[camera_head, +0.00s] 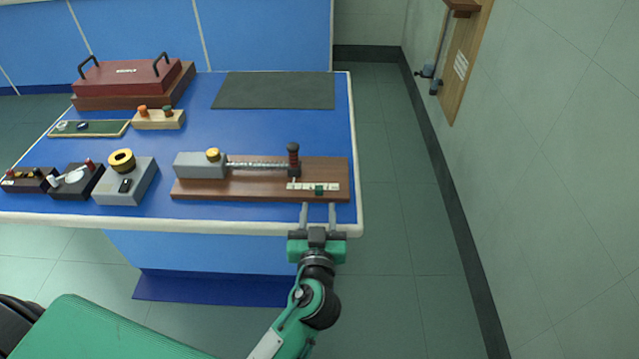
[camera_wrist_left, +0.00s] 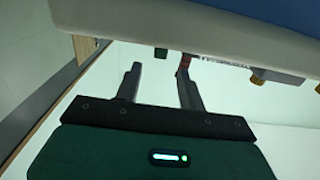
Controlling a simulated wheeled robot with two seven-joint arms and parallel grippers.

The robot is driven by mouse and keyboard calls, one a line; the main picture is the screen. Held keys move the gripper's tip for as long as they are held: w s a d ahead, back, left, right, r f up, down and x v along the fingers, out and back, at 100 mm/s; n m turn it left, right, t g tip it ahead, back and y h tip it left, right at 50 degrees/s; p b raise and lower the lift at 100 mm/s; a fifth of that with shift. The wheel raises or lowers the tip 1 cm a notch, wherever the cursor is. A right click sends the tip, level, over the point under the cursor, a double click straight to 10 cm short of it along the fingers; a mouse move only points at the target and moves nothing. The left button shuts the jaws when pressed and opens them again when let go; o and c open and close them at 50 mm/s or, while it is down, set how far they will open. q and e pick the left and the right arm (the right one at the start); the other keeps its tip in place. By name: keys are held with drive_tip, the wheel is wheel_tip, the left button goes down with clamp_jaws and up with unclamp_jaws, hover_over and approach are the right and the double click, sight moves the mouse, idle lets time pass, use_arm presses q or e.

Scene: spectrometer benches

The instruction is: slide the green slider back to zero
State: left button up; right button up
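The green slider (camera_head: 319,190) sits right of the middle on a short white scale (camera_head: 299,186) at the front right of a brown wooden board (camera_head: 240,194). My left gripper (camera_head: 318,210) is open and empty at the table's front edge, its two fingers pointing at the slider from the near side, apart from it. The open fingers also show in the left wrist view (camera_wrist_left: 159,78); a small dark block (camera_wrist_left: 160,53) lies beyond them there, too unclear to name surely. The scale's markings are too small to read. My right gripper is not in view.
A grey box (camera_head: 125,185) with a yellow ring stands left. A dark mat (camera_head: 275,90) lies behind. The floor right of the table is clear.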

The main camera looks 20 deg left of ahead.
sight(319, 192)
use_arm(q)
drive_tip(key=p+x, duration=0.1)
drive_tip(key=x, duration=0.6)
drive_tip(key=shift+w+a+f, duration=0.1)
drive_tip(key=shift+w, duration=0.2)
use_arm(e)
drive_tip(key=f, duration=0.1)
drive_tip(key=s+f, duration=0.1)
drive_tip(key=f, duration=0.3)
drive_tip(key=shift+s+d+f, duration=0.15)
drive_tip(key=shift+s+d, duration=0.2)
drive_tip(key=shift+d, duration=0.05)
use_arm(q)
clamp_jaws()
